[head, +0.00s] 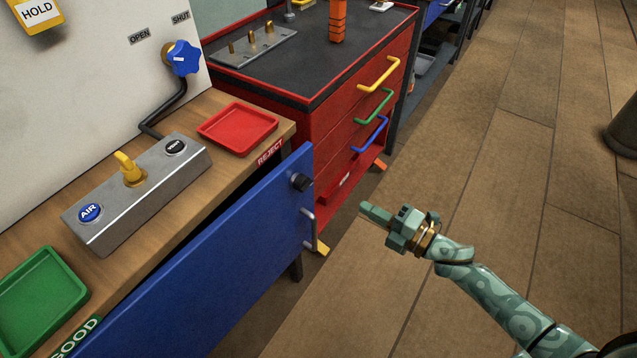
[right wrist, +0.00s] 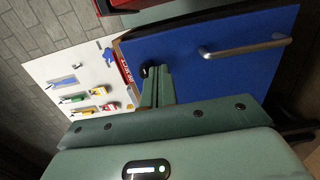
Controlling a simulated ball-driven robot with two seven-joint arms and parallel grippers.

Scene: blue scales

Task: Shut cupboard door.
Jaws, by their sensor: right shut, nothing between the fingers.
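The blue cupboard door (head: 215,270) stands open at an angle from the wooden workbench, with a dark gap behind its top edge. It has a metal bar handle (head: 309,230) and a black knob (head: 301,181) near its free edge. My green right gripper (head: 368,210) is shut and empty, to the right of the door's free edge and apart from the handle. In the right wrist view the shut fingers (right wrist: 157,86) point toward the blue door (right wrist: 205,60), whose handle (right wrist: 245,47) lies right of them. My left gripper is out of view.
A red tray (head: 238,128), a switch box (head: 137,190) and a green tray (head: 42,291) sit on the workbench. A red drawer cabinet (head: 335,140) stands beyond the door. The wooden floor (head: 500,160) around my right arm is clear.

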